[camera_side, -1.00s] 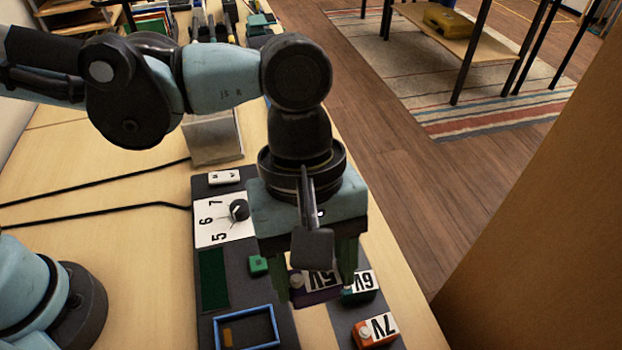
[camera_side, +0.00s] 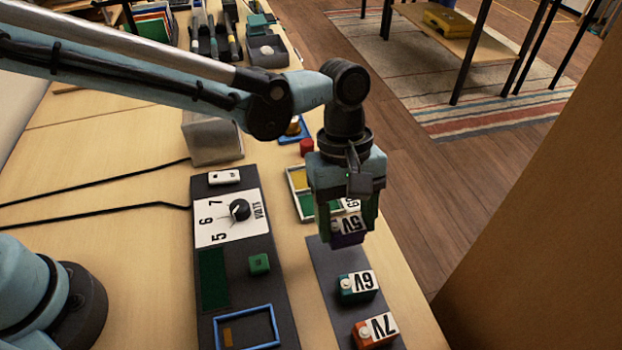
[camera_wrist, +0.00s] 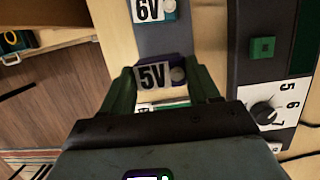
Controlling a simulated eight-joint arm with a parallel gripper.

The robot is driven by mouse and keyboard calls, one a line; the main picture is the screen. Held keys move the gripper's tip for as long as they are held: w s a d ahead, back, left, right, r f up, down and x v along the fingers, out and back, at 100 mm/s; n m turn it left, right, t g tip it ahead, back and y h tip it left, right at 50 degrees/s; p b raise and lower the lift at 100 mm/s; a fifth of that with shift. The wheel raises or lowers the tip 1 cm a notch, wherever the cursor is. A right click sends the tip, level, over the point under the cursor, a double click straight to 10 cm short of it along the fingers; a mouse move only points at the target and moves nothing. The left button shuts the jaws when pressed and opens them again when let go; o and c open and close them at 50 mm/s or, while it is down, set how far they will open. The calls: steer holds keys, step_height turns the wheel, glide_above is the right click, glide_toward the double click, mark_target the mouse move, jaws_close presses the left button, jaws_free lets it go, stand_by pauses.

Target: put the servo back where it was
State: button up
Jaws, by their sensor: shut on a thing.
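The purple servo marked 5V (camera_side: 350,226) is between the green fingers of my gripper (camera_side: 345,236), which is shut on it. It also shows in the wrist view (camera_wrist: 157,75), its label facing the camera. It is over or at the far end of the dark strip (camera_side: 326,262); whether it touches the strip I cannot tell. On the strip stand a teal servo marked 6V (camera_side: 358,287) and, nearer, an orange servo marked 7V (camera_side: 375,330).
Left of the strip is a dark panel with a volt dial (camera_side: 239,209), a green button (camera_side: 259,264) and a blue-framed tray (camera_side: 246,328). A pale tray (camera_side: 299,190) with yellow and green parts lies behind my gripper, partly hidden. A red piece (camera_side: 306,147) stands beyond.

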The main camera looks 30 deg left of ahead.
mark_target(344, 234)
steer(key=shift+f, duration=2)
steer(key=o, duration=1.1)
steer(key=shift+f, duration=0.15)
steer(key=shift+o, duration=0.2)
